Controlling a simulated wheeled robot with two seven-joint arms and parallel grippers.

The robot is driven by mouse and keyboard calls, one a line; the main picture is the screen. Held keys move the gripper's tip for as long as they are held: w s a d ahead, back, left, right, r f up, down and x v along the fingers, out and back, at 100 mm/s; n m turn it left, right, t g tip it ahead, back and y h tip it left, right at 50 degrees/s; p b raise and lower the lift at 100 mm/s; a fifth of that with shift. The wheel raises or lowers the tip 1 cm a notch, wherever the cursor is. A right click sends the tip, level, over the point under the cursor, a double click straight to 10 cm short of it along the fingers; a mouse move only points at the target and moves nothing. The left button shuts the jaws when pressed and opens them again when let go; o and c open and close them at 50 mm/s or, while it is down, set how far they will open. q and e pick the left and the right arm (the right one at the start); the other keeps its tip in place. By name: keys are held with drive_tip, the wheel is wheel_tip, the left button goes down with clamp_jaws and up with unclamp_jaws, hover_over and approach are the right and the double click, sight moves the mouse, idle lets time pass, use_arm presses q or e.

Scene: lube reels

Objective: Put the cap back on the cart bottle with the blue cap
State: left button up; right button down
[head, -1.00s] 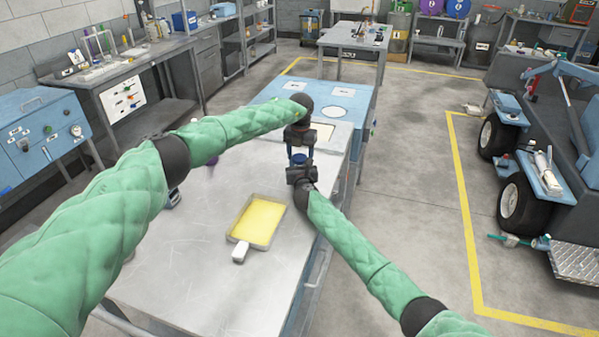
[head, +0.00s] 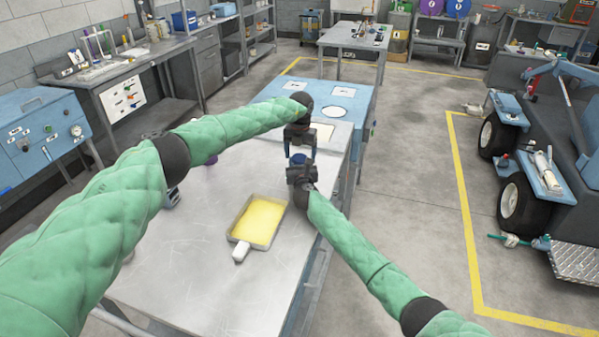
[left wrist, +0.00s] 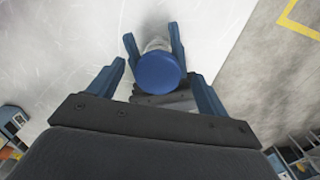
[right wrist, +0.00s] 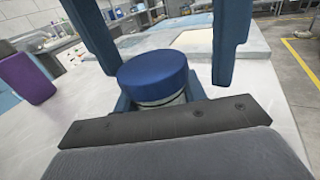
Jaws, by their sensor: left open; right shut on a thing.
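The bottle with the blue cap (head: 298,159) is upright over the far right part of the bench. The cap sits on top of the bottle; it also shows in the left wrist view (left wrist: 158,72) and the right wrist view (right wrist: 153,76). My right gripper (head: 301,173) is shut around the bottle just below the cap. Only a pale strip of the bottle (right wrist: 160,101) shows under the cap. My left gripper (head: 299,148) is open above it, fingers pointing down on either side of the cap with gaps. I cannot tell whether the cap is fully seated.
A tray of yellow liquid (head: 257,222) with a white handle lies on the metal bench (head: 200,250). A purple object (right wrist: 27,78) stands left of the bottle. A small item (head: 172,197) is partly behind my left arm. The bench front is clear.

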use_arm(q)
wheel_tip(320, 180, up, 12)
drive_tip(key=shift+f, duration=0.2)
idle(0.4)
use_arm(e)
drive_tip(key=c, duration=0.7)
unclamp_jaws()
drive_tip(key=shift+c, duration=0.2)
drive_tip(key=shift+s, duration=0.1)
drive_tip(key=s, duration=0.4)
drive_tip(key=s+b, duration=0.1)
drive_tip(key=shift+s+d+f, duration=0.1)
drive_tip(key=shift+s+d, duration=0.3)
use_arm(q)
drive_tip(key=shift+f, duration=0.6)
use_arm(e)
drive_tip(key=shift+s+d, duration=0.1)
drive_tip(key=shift+s, duration=0.75)
